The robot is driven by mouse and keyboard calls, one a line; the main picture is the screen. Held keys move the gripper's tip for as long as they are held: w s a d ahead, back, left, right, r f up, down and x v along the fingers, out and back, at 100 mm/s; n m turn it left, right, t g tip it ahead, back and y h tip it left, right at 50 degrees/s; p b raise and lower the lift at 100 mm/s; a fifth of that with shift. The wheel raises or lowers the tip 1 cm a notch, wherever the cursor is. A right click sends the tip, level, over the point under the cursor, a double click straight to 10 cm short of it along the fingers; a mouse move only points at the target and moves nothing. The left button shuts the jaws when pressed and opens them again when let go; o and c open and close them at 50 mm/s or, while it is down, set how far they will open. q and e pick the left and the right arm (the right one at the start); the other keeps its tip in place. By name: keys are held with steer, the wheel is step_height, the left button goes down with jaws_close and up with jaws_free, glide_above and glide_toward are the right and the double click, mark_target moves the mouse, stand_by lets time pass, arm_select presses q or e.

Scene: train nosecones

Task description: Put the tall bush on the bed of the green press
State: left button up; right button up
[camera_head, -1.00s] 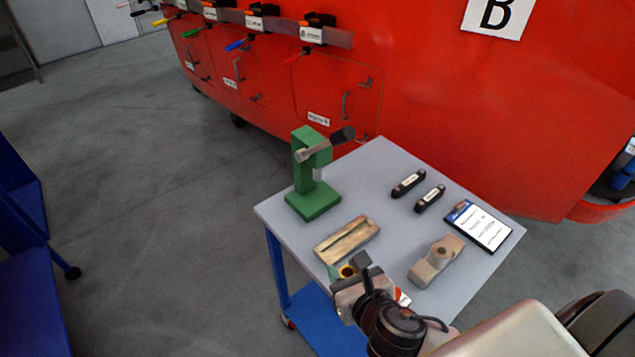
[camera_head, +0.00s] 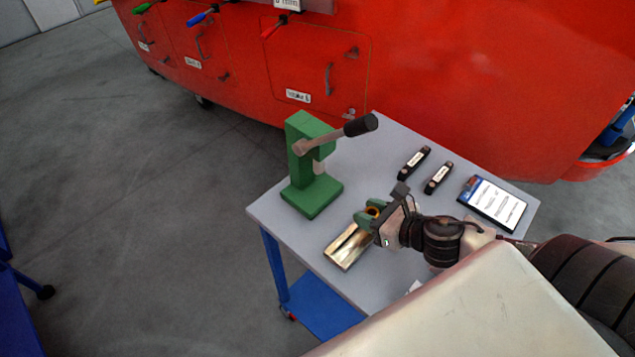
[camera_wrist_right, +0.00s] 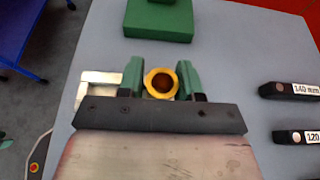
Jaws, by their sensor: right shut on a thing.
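The green press (camera_head: 302,165) stands upright at the far left part of the grey table, its lever pointing right. Its flat bed (camera_head: 313,196) is empty; its green base also shows at the top of the right wrist view (camera_wrist_right: 158,20). My right gripper (camera_head: 374,214) is shut on a yellow-gold ring-shaped bush (camera_wrist_right: 161,84), held between its two green fingers with its dark bore facing the wrist camera. The bush is just in front of the press, apart from it. Its height is hidden from this angle. My left gripper is not in view.
Two black labelled gauges (camera_head: 413,163) (camera_head: 438,178) and a clipboard (camera_head: 492,203) lie to the right. The grey tabletop (camera_head: 364,148) is clear beside the press.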

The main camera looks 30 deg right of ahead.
steer(key=w, duration=0.1)
steer(key=w+a, duration=0.1)
steer(key=w+p, duration=0.1)
steer(key=w, duration=0.1)
steer(key=shift+a+r, duration=0.2)
steer(key=shift+r, duration=0.05)
steer(key=p, duration=0.2)
glide_toward(307, 173)
steer(key=w+f, duration=0.2)
steer(key=f, duration=0.1)
steer(key=shift+w+a, duration=0.4)
steer(key=shift+w+a+r+p, duration=0.1)
steer(key=shift+w+a+p, duration=0.05)
steer(key=shift+w+p, duration=0.2)
steer(key=w, duration=0.1)
steer(key=w+a+p, duration=0.1)
steer(key=shift+w+r, duration=0.1)
steer(key=shift+w, duration=0.2)
steer(key=shift+s+f, duration=0.15)
steer(key=shift+f, duration=0.6)
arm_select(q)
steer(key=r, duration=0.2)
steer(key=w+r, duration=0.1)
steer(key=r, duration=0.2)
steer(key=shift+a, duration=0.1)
arm_select(e)
steer(key=shift+f, duration=0.25)
